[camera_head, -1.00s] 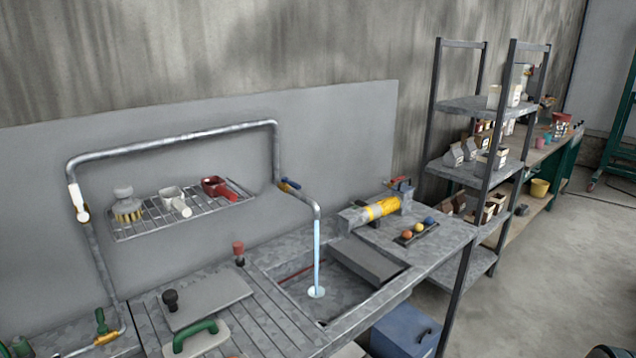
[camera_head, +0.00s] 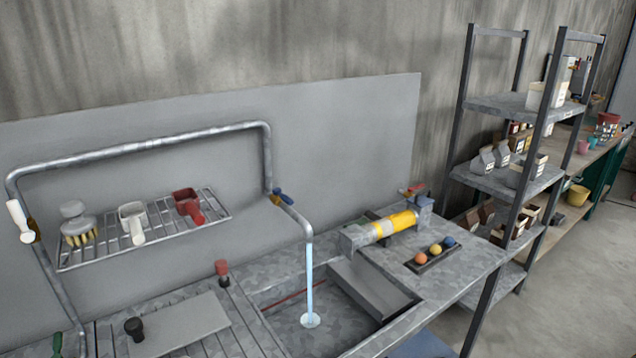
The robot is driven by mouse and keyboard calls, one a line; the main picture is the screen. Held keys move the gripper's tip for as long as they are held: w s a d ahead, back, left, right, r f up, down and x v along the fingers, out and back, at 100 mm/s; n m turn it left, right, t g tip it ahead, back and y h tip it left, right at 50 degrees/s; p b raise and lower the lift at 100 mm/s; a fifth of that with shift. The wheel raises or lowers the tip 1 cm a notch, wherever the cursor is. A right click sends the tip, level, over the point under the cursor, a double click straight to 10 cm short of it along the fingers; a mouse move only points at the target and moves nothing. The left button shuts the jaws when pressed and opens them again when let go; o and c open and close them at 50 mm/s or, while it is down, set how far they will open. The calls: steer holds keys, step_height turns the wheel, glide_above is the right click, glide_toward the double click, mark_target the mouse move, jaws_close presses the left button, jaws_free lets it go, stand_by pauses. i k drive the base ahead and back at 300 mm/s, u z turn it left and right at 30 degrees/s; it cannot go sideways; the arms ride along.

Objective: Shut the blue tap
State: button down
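The blue tap (camera_head: 284,198) sits on the grey metal pipe (camera_head: 268,160), on the short stretch that bends out over the sink. Its small blue lever lies roughly along that stretch of pipe. A stream of water (camera_head: 309,275) runs from the pipe's open end down into the sink basin (camera_head: 285,326). My gripper is not in view.
A wire rack (camera_head: 150,231) on the wall holds a brush (camera_head: 76,222), a white scoop (camera_head: 133,220) and a red scoop (camera_head: 188,204). A white-handled valve (camera_head: 20,221) is on the pipe at left. A yellow-banded cylinder (camera_head: 392,226) and a tray of coloured balls (camera_head: 434,254) sit right of the sink. Shelving (camera_head: 505,181) stands at right.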

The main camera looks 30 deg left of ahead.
mark_target(276, 191)
steer(key=u, duration=0.05)
steer(key=i, duration=0.45)
steer(key=u, duration=2.1)
steer(key=i, duration=0.5)
